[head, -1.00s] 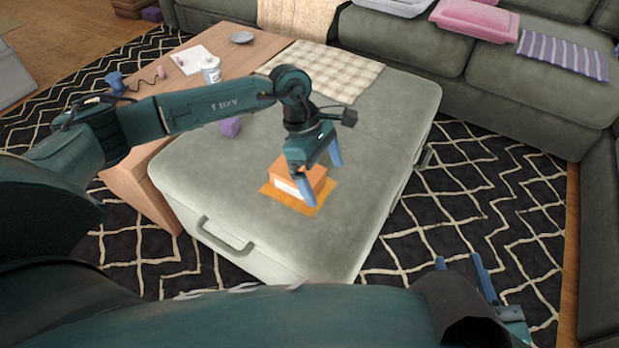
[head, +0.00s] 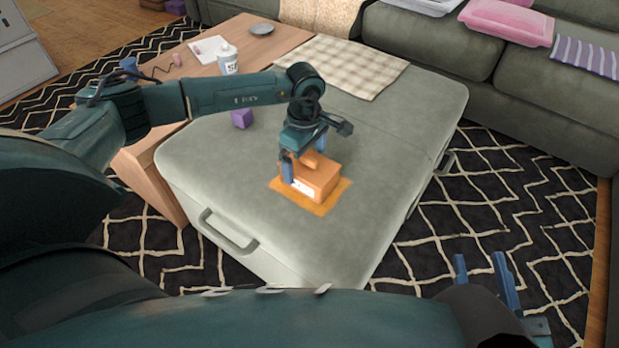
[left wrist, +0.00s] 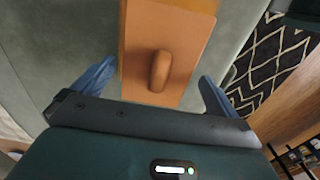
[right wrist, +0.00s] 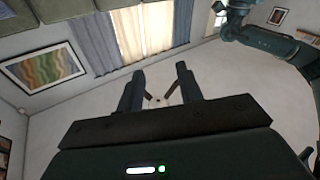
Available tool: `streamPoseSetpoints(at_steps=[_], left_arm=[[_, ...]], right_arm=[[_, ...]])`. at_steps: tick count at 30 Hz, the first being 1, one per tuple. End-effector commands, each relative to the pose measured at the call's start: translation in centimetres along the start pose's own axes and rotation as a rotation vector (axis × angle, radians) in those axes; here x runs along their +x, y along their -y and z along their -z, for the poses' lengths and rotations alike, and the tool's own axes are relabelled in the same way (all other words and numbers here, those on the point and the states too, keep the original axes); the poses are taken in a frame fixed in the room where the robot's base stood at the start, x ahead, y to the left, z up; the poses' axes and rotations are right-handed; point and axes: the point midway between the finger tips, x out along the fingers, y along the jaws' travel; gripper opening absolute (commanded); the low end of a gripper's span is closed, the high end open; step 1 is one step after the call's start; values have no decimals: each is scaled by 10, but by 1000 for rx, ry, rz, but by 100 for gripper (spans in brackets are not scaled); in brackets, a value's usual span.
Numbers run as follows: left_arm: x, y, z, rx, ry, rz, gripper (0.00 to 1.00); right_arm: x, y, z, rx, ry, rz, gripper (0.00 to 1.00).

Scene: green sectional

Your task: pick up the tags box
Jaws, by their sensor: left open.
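The tags box is an orange box (head: 322,181) with a white label on its front and a knob on its lid. It sits on an orange mat (head: 318,208) on the grey-green ottoman. My left gripper (head: 304,162) is open above the box, one blue finger at its left side and the other behind it. In the left wrist view the box (left wrist: 165,45) lies between the two spread fingers, with its knob (left wrist: 160,71) facing the camera. I cannot tell whether the fingers touch it. My right gripper (head: 480,268) is at the lower right, open and empty, away from the ottoman.
The ottoman (head: 400,130) has free room around the mat. A purple cube (head: 242,118) and a checked cloth (head: 352,66) lie further back. A wooden table (head: 190,55) on the left holds a white bottle (head: 228,60) and a dish. A sofa stands behind.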

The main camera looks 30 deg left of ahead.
Motion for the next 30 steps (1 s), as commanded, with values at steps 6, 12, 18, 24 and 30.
streamPoseSetpoints(at_steps=[6,12,18,24,30], left_arm=[[38,-2,-3,-2,1,5,98],[44,-3,-3,-1,1,1,98],[44,-3,-3,-1,1,1,91],[44,-3,-3,-1,1,1,74],[44,-3,-3,-2,1,1,58]], right_arm=[[2,1,-4,33,-22,2,36],[3,1,0,45,-25,2,36],[3,2,0,47,-26,4,36],[3,2,0,46,-27,4,36],[3,2,0,46,-28,5,36]])
